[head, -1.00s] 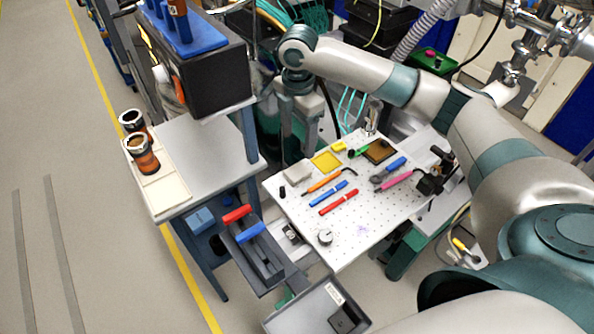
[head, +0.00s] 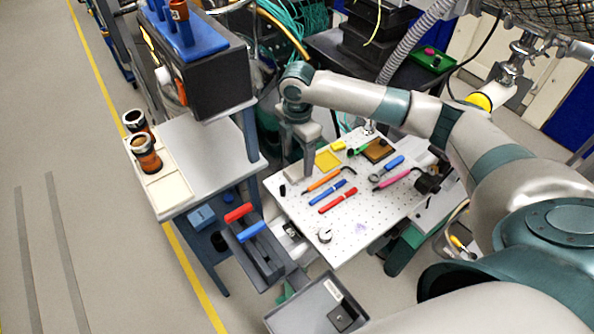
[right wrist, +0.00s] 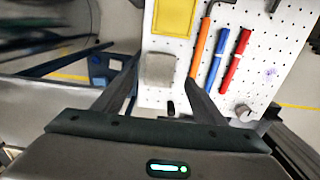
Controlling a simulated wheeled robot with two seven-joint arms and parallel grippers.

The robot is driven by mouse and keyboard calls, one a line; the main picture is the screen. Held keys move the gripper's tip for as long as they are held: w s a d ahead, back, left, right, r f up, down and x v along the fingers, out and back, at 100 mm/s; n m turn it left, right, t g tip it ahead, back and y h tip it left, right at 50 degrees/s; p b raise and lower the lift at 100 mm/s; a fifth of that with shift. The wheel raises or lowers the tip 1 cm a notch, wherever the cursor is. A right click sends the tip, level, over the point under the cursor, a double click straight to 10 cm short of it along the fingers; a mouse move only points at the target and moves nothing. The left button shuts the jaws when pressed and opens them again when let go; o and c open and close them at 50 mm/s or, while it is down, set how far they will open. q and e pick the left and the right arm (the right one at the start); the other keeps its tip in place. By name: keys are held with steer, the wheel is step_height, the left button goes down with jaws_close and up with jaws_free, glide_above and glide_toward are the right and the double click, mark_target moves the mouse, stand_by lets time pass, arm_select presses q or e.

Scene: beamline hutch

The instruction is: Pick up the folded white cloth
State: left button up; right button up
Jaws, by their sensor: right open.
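The folded white cloth (right wrist: 158,71) is a small, pale grey-white square pad on the perforated white board (head: 366,228). In the right wrist view it lies between and just beyond the fingers of my right gripper (right wrist: 161,78). The gripper is open and empty, with one finger to each side of the cloth. I cannot tell how high the fingertips are above the board. My left gripper is not in view.
A yellow pad (right wrist: 174,17) lies beside the cloth. An orange-handled hex key (right wrist: 199,50), a blue pen (right wrist: 217,62) and a red pen (right wrist: 236,59) lie to its right. A small black cylinder (head: 282,190) stands near the board's left edge.

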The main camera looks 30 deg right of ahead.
mark_target(297, 170)
step_height(297, 170, down, 3)
steer(key=shift+a+f+p, duration=0.1)
steer(key=shift+p, duration=0.55)
steer(key=shift+f, duration=0.5)
steer(key=c, duration=1.1)
